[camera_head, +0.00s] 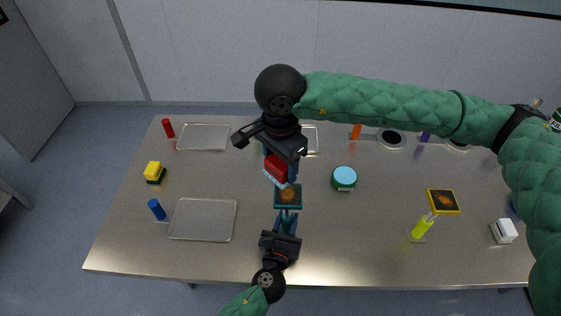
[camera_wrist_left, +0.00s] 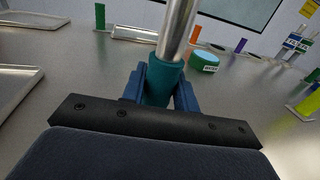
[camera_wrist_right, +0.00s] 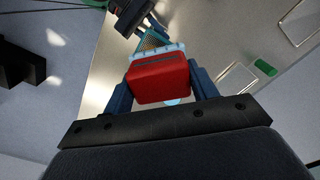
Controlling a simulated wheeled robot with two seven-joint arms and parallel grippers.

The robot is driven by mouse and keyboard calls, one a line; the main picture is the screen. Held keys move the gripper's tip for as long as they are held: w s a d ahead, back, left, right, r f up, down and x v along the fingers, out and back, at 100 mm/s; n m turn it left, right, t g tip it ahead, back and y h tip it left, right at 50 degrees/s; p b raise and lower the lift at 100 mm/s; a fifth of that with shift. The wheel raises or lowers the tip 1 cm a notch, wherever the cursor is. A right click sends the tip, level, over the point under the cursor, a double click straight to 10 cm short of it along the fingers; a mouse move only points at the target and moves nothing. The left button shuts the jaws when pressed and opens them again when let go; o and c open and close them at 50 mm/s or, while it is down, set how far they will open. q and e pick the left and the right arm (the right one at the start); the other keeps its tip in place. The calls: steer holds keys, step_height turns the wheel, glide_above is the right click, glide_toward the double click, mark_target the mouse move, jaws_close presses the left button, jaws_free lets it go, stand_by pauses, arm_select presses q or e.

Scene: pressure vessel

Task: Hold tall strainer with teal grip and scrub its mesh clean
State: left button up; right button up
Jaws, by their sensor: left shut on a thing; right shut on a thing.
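The strainer's teal grip (camera_wrist_left: 160,84) is held upright between the blue fingers of my left gripper (camera_head: 286,225), which is shut on it near the table's front. Its metal shaft rises above the grip in the left wrist view. The strainer's dark square mesh (camera_head: 288,196) shows brown dirt in its middle. My right gripper (camera_head: 282,162) is shut on a red scrubbing brush (camera_wrist_right: 160,80) with pale bristles. The brush (camera_head: 277,169) is just above and behind the mesh in the head view. In the right wrist view the mesh (camera_wrist_right: 152,40) lies just beyond the bristles; I cannot tell whether they touch.
A teal tin (camera_head: 344,178) stands right of the mesh. A second strainer with a yellow grip (camera_head: 420,230) stands at the right. Metal trays (camera_head: 203,219), a blue cylinder (camera_head: 157,209) and a yellow sponge (camera_head: 154,171) are at the left. My right arm crosses over the back right.

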steer(key=shift+f, duration=3.45)
steer(key=shift+d+f, duration=0.3)
steer(key=shift+d, duration=1.8)
steer(key=shift+a, duration=1.55)
steer(key=shift+a+r, duration=0.15)
steer(key=shift+a, duration=0.5)
steer(key=shift+d+r, duration=0.1)
steer(key=shift+r, duration=3.8)
